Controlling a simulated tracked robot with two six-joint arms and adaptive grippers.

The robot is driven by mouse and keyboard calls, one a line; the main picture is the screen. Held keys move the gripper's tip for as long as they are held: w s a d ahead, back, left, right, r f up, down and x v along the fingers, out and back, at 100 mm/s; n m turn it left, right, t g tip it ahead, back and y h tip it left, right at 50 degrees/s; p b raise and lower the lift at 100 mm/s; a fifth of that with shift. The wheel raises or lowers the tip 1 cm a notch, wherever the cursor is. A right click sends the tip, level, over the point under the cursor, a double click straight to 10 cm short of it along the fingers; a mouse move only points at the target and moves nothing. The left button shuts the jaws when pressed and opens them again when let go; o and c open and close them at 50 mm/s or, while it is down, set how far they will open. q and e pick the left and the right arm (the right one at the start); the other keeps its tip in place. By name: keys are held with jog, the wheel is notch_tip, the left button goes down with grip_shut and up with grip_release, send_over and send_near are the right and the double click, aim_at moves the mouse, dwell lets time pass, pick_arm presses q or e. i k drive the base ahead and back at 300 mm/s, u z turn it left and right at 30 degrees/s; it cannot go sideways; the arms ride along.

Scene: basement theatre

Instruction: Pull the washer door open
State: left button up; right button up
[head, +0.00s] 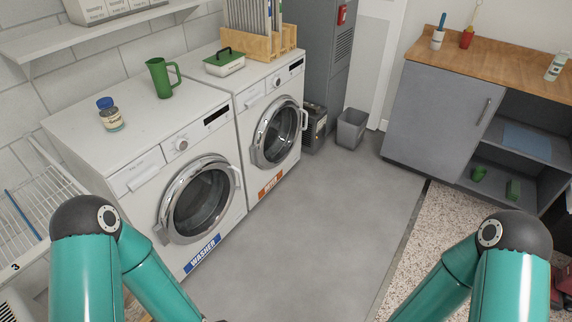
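The washer (150,170) is a white front-loader at the left, with a blue "WASHER" label low on its front. Its round door (201,200) has a chrome ring and dark glass, and it looks shut. My two teal arms come in from the lower left and lower right. Both run out of the bottom of the picture, so neither gripper shows. No hand is seen on the door.
The dryer (285,92), with an orange label, stands right of the washer. A green jug (160,77) and a blue-capped jar (109,114) stand on the washer. A drying rack (28,215) is at left. Grey floor (310,230) before the machines is clear. A grey cabinet (432,118) stands at right.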

aim_at(167, 231)
jog(key=z, duration=0.05)
jog(key=i, duration=1.55)
jog(key=u, duration=0.7)
jog(key=k, duration=0.9)
jog(key=u, duration=0.2)
jog(key=i, duration=0.9)
jog(key=z, duration=0.1)
